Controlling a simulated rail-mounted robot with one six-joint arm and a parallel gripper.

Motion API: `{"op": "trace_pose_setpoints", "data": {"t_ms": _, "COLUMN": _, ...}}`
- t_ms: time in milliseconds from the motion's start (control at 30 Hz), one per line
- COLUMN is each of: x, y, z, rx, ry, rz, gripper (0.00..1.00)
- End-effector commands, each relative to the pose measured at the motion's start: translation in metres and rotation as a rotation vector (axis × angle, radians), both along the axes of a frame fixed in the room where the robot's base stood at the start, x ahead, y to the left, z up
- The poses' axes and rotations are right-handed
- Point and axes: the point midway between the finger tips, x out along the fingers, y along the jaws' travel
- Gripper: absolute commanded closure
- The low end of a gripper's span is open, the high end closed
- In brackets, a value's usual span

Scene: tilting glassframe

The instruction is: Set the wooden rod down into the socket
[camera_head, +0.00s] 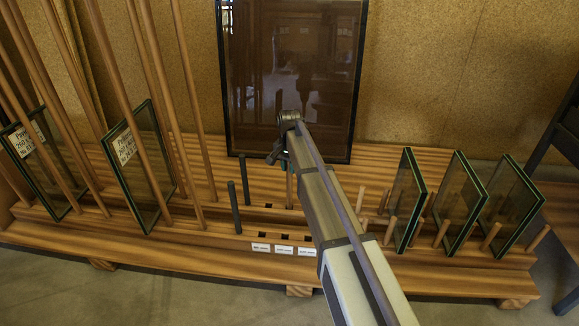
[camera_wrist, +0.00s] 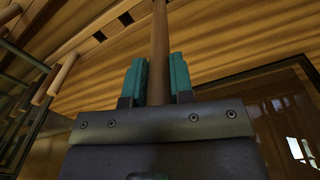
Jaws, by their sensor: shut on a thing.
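My gripper (camera_wrist: 159,82) is shut on the wooden rod (camera_wrist: 159,45), a round brown stick between its two teal fingers in the wrist view. The rod runs out of the top of that view, so its end is cut off there. In the head view my gripper (camera_head: 284,157) is mostly hidden by my arm. A short stretch of the rod (camera_head: 290,188) shows below it, roughly upright. Its lower end is close to the dark square sockets (camera_head: 268,205) in the wooden rack; I cannot tell whether it is inside one.
The rack (camera_head: 150,250) has more square holes (camera_head: 262,234) in front, above white labels (camera_head: 284,250). Two dark pegs (camera_head: 235,207) stand left of the rod. Glass panes (camera_head: 408,200) and short pegs stand right; tall rods and labelled panes (camera_head: 140,165) left. A dark framed panel (camera_head: 250,80) stands behind.

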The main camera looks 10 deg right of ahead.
Motion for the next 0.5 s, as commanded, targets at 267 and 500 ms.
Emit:
{"op": "trace_pose_setpoints", "data": {"t_ms": 267, "x": 0.0000, "y": 0.0000, "z": -0.0011, "rx": 0.000, "ry": 0.000, "rz": 0.000, "gripper": 1.00}}
{"op": "trace_pose_setpoints", "data": {"t_ms": 500, "x": 0.0000, "y": 0.0000, "z": -0.0010, "rx": 0.000, "ry": 0.000, "rz": 0.000, "gripper": 0.56}}
